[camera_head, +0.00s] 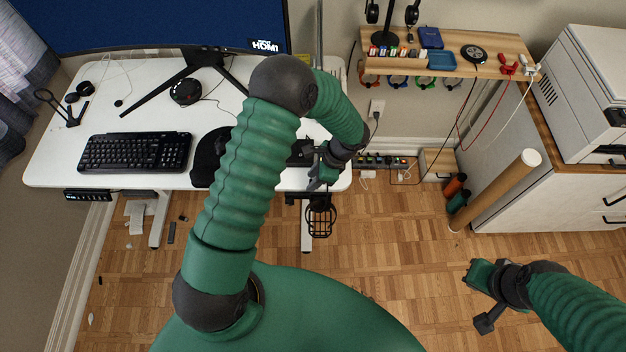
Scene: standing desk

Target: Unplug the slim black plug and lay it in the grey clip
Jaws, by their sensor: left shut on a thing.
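My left gripper (315,183) is by the right end of the white desk (150,112), near its front edge. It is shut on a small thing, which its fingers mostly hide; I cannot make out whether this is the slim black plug. A power strip (385,162) with several plugs runs along the wall base, behind and to the right of this gripper. I cannot pick out the grey clip with certainty. My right gripper (482,300) is open and empty above the wooden floor at the lower right.
A black wire basket (321,220) hangs below the desk's right end. A wooden shelf (510,46) carries small items, with coloured rings under its front edge. A wall outlet (377,107) is below it. A cardboard tube (495,190) leans by the white cabinet (560,185). The central floor is clear.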

